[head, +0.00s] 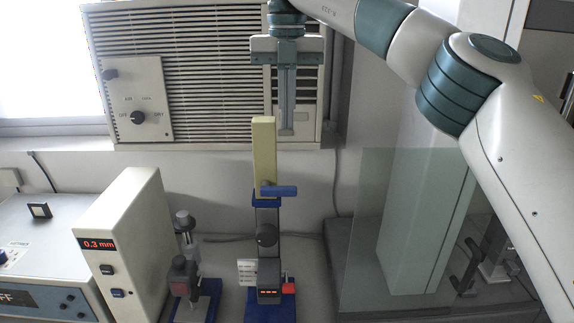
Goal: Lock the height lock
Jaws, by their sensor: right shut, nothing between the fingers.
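A tall stand rises from a blue base (252,306) at the center of the bench. No label tells me which of these is the height lock. My right gripper (286,131) points down, its fingers shut and empty. In the picture its tips are just right of the cream block's upper part; depth is hard to judge. My left gripper is out of view.
A white instrument reading 0.3 mm (128,245) stands left of the stand, with a smaller blue-based device (187,268) between them. A clear panel (400,230) is at the right. A vented wall unit (200,75) is behind.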

